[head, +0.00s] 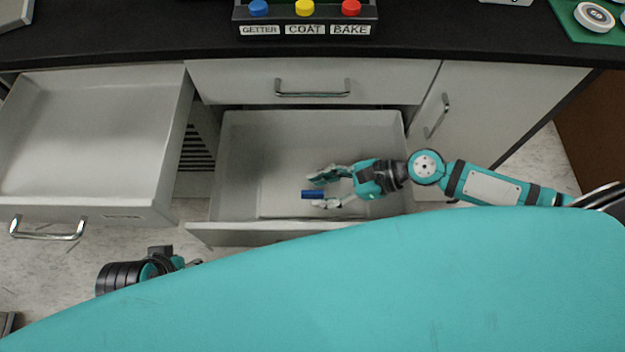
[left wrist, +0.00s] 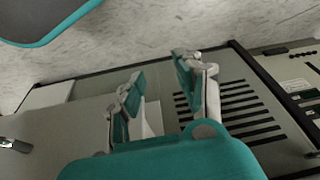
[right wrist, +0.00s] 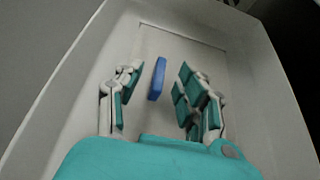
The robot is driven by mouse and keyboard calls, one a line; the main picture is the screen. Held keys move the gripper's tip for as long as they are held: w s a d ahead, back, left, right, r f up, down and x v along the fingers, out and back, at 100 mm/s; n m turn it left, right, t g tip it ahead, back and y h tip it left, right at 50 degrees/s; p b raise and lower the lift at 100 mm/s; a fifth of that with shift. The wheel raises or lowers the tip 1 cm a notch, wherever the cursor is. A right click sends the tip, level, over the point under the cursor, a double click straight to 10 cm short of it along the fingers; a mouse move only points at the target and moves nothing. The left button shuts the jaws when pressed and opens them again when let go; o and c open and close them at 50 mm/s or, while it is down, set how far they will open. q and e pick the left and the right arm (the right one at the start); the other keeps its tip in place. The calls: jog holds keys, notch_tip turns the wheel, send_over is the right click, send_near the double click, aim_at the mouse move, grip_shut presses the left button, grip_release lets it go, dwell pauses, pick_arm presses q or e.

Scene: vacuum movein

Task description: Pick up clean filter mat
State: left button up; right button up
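A small blue slab (head: 312,195), the only thing I see that may be the clean filter mat, is in the open middle drawer (head: 245,150). In the right wrist view the slab (right wrist: 157,80) shows between my right fingers with gaps on both sides. My right gripper (head: 315,190) reaches into that drawer from the right and is open around the slab; I cannot tell its exact height above the drawer floor. My left gripper (left wrist: 158,78) is open and empty. In the head view it is low left, partly hidden behind my teal body.
A second open drawer (head: 90,130) at the left is empty. A closed drawer (head: 312,82) is above the middle one, and a closed cabinet door (head: 480,105) is right. The dark countertop (head: 150,35) holds a rack with blue, yellow and red buttons (head: 304,8).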

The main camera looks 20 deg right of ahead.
jog(key=shift+w+a+f, duration=0.1)
jog(key=shift+a+f, duration=0.05)
jog(key=shift+a, duration=0.15)
grip_shut()
dwell(0.4)
